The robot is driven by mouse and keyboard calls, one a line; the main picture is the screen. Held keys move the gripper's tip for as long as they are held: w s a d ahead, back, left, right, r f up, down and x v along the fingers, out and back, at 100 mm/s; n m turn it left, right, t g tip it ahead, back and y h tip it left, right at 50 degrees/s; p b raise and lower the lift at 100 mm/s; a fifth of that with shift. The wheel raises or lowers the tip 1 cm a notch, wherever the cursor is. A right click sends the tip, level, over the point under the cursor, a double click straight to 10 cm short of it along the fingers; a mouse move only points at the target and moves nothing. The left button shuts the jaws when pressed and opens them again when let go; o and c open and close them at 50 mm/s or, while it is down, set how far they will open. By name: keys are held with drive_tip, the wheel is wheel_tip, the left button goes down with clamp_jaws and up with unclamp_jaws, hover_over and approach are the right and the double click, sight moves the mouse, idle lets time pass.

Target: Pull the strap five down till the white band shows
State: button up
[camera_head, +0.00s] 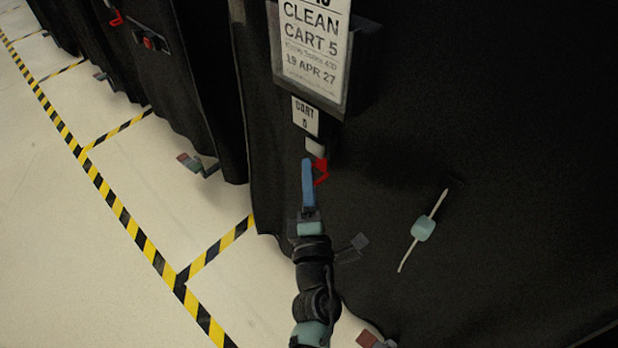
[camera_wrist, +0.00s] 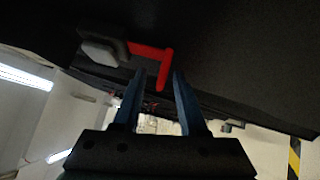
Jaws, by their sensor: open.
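The black cover in the head view carries a "CLEAN CART 5" sign (camera_head: 312,40) with a small cart tag (camera_head: 305,115) beneath it. Below the tag a pale grey block (camera_head: 315,147) bears a red bent strap-like pull (camera_head: 321,172); I take this as strap five. No white band can be made out on it. My gripper (camera_head: 308,162) is open, its blue fingers beside the red pull. In the wrist view the red pull (camera_wrist: 152,53) hangs from the block (camera_wrist: 98,52), its lower end appearing between the open fingertips (camera_wrist: 158,76). Contact cannot be told.
A pale cord with a teal block (camera_head: 423,229) hangs on the cover to the right. Other covered carts (camera_head: 175,80) stand at upper left. Yellow-black floor tape (camera_head: 113,205) crosses the open pale floor at left.

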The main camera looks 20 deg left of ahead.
clamp_jaws()
idle(1.3)
